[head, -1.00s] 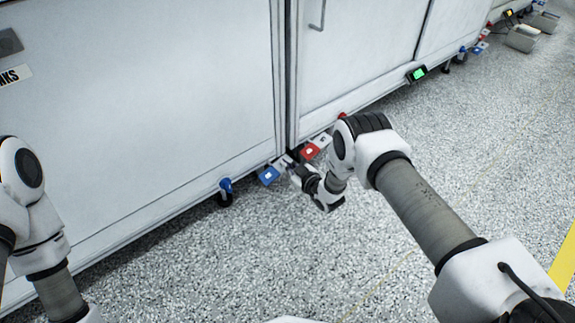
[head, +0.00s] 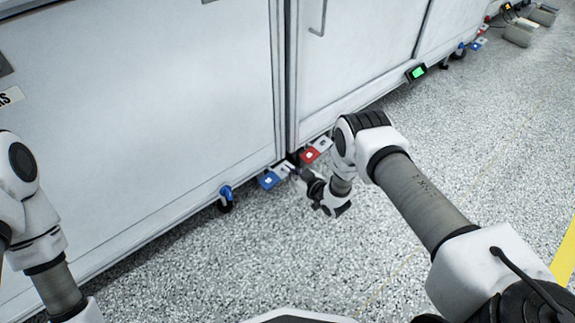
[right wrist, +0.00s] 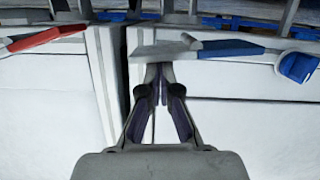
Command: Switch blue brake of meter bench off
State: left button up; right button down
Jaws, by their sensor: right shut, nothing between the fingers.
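The blue brake pedal (head: 268,180) sticks out low at the foot of the white bench, left of the cabinet seam. In the right wrist view the blue pedal (right wrist: 230,47) lies right of the fingertips, with a grey piece beside it. A red pedal (head: 309,155) is just to the right of the seam, and also shows in the right wrist view (right wrist: 50,36). My right gripper (head: 297,173) is shut and empty, its tips close to the grey piece between the pedals; I cannot tell whether they touch it. My left gripper is out of view; only its arm shows.
A blue-topped caster (head: 226,196) stands left of the blue pedal, under the bench's lower edge. The speckled floor (head: 230,265) in front is clear.

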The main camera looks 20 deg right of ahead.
jog(key=shift+d+f+m, duration=0.2)
jog(key=shift+f+m, duration=0.1)
jog(key=shift+m, duration=0.2)
pick_arm(q)
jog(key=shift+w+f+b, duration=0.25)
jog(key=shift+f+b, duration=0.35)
jog(key=shift+b, duration=0.05)
pick_arm(e)
jog(key=shift+w+d+f+m+y, duration=0.15)
jog(key=shift+d+f+m+y, duration=0.1)
jog(key=shift+f+m+y, duration=0.4)
jog(key=shift+r, duration=0.15)
pick_arm(q)
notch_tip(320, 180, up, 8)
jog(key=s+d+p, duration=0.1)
jog(key=p, duration=0.6)
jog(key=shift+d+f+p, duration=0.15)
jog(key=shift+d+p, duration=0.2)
jog(key=shift+p, duration=0.05)
pick_arm(e)
jog(key=s+d+r, duration=0.5)
jog(key=s+r, duration=0.1)
jog(key=s, duration=0.2)
jog(key=shift+s, duration=0.25)
